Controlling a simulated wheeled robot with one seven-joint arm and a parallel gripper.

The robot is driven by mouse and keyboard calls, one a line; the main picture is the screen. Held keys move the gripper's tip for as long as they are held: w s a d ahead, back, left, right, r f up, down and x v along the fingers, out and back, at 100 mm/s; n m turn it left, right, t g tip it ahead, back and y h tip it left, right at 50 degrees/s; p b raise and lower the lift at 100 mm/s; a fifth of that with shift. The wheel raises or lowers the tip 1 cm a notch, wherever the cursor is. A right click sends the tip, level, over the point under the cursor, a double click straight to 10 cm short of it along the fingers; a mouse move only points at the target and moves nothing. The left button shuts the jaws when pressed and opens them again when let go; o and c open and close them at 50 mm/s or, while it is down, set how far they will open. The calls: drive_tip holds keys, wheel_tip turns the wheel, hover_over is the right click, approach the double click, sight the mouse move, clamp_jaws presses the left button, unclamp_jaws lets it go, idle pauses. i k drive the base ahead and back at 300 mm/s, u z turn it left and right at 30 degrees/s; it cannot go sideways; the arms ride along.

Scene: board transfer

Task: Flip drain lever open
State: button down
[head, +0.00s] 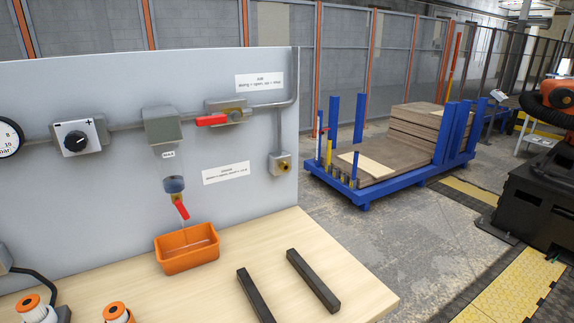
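The drain lever (182,209) is a small red handle under the filter bowl (172,184) on the grey panel. It slants downward and to the right. An orange tray (190,262) stands on the wooden bench directly below it. A faint thin line shows between the lever and the tray; I cannot tell if it is liquid. A second red lever (211,120) lies level on the pipe valve at upper right of the filter. White labels (226,172) sit beside them; the small print is hard to read. My gripper is not in view.
Two dark bars (314,281) lie on the bench (225,292) right of the tray. Orange-and-white parts (33,307) stand at the front left. A knob (75,138) and a gauge (8,138) are on the panel's left. A blue board rack (385,184) stands beyond the bench.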

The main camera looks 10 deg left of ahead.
sight(178, 202)
drive_tip(key=u, duration=0.55)
drive_tip(key=k, duration=1.25)
drive_tip(key=u, duration=0.75)
drive_tip(key=i, duration=1.55)
drive_tip(key=z, duration=0.65)
